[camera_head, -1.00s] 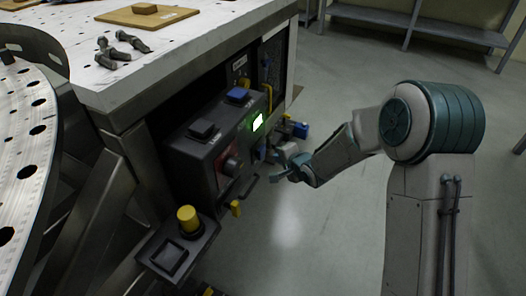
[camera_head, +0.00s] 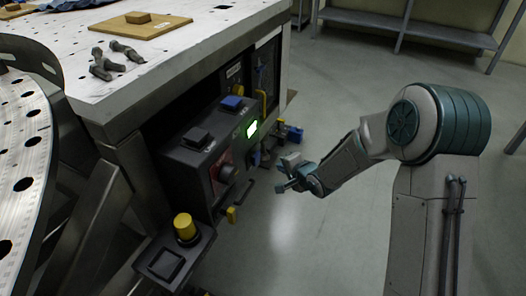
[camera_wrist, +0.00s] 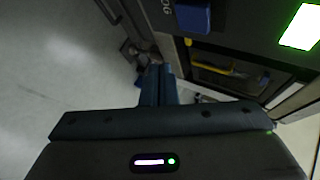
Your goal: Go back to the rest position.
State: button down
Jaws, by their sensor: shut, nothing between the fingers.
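My gripper (camera_head: 283,187) is at the end of my arm, to the right of the dark control box, over the open floor. It touches nothing that I can see. In the wrist view, the two blue fingers of my gripper (camera_wrist: 158,84) lie side by side, shut and empty. The control box (camera_head: 194,172) hangs under the table's side, with a black button, a blue button (camera_head: 232,102), a lit green display (camera_head: 252,129) and a dark knob on a red plate. The blue button also shows in the wrist view (camera_wrist: 193,16).
The white table (camera_head: 190,62) stands at left with a wooden board (camera_head: 140,26) and grey clamps (camera_head: 117,57) on it. A round perforated plate (camera_head: 18,150) is at far left. A yellow button (camera_head: 184,226) sits on a lower box. Floor at right is clear; a shelf stands behind.

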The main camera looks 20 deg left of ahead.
jog(key=shift+r, duration=0.1)
jog(key=s+d+r+n+h+p, duration=0.2)
jog(key=d+r+h+p, duration=0.2)
jog(key=d+r+p, duration=0.55)
jog(key=s+d+r+n+h+p, duration=0.1)
jog(key=s+d+r+h+p, duration=0.3)
jog(key=d+r, duration=1)
jog(key=s+d+r+n+g+p, duration=0.1)
jog(key=s+d+r+p, duration=0.2)
jog(key=s+r, duration=0.3)
jog(key=s+d+r+n+g+p, duration=0.1)
jog(key=s+d+r+g+p, duration=0.1)
jog(key=s+r+p, duration=0.3)
jog(key=s+d+r+n+g+h+p, duration=0.1)
jog(key=s+d+r+p, duration=0.2)
jog(key=s+r+p, duration=0.2)
jog(key=s+r, duration=0.3)
jog(key=shift+s+d+r+g, duration=0.25)
jog(key=shift+s+d+g, duration=0.05)
jog(key=shift+s+d, duration=0.1)
jog(key=shift+d, duration=0.1)
